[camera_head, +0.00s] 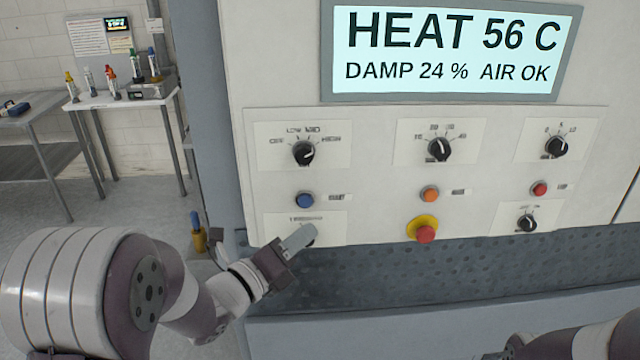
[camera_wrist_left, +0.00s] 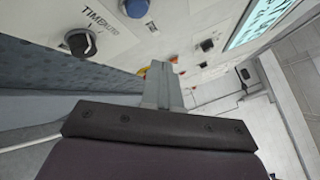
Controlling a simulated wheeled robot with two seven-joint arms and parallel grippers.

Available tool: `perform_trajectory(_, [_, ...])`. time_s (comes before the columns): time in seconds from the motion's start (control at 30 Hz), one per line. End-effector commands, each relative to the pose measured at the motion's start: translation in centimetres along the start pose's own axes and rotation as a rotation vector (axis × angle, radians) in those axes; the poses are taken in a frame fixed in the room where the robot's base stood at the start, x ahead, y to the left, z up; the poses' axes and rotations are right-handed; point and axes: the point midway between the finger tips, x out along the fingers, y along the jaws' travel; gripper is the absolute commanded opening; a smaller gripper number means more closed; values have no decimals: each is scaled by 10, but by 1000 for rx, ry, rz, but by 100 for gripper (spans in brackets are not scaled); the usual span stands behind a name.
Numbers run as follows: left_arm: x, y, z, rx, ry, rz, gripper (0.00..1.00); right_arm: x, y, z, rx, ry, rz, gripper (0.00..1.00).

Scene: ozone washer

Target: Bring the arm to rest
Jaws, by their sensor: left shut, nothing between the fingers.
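My left gripper (camera_head: 299,238) is in front of the lower left of the washer's control panel (camera_head: 380,190). Its pale fingers are shut with nothing between them, and they cover part of the lower left dial plate (camera_head: 337,229). In the left wrist view, the shut fingers (camera_wrist_left: 161,84) point along the panel. The black timer knob (camera_wrist_left: 80,42) is to their left there, apart from them. My right arm shows at the lower right edge of the head view, with a dark part (camera_head: 515,346) at its end; its fingers cannot be made out.
The panel carries a blue button (camera_head: 305,200), an orange button (camera_head: 429,194), a red button (camera_head: 539,188), a red stop button (camera_head: 425,235) on yellow, and several black knobs. A display (camera_head: 450,50) reads HEAT 56 C. A dark ledge (camera_head: 430,275) runs below. Tables with bottles stand back left.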

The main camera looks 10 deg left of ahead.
Motion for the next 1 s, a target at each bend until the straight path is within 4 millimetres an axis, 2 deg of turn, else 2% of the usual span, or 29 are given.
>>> perform_trajectory(0.07, [-2,24,-4,-193,6,118,0,0,0,0,0,0,0,67])
perform_trajectory(0.17, [-27,90,-11,-683,-123,471,0,1,0,0,0,0,0,67])
perform_trajectory(0.2, [-46,117,-20,-918,-236,632,0,4,0,0,0,0,0,67])
perform_trajectory(0.23, [-63,135,-29,-1093,-341,747,0,8,0,1,0,0,0,67])
perform_trajectory(0.3, [-104,160,-57,-1459,-627,980,0,16,0,2,0,0,0,67])
perform_trajectory(0.33, [-122,165,-71,-1590,-757,1066,0,20,0,2,0,0,0,67])
perform_trajectory(0.4, [-157,165,-105,-1823,-1050,1232,0,29,0,4,0,0,0,67])
perform_trajectory(0.47, [-178,157,-131,-1943,-1255,1342,0,36,0,4,0,0,0,67])
perform_trajectory(0.5, [-188,150,-147,-1988,-1348,1405,0,42,0,5,0,0,0,67])
perform_trajectory(0.57, [-190,143,-164,-2010,-1373,1460,0,51,0,6,0,0,0,67])
perform_trajectory(0.63, [-180,141,-169,-2003,-1324,1453,0,55,0,7,0,0,0,67])
perform_trajectory(1.0, [-180,138,-168,-1993,-1311,1458,0,51,0,6,0,0,0,67])
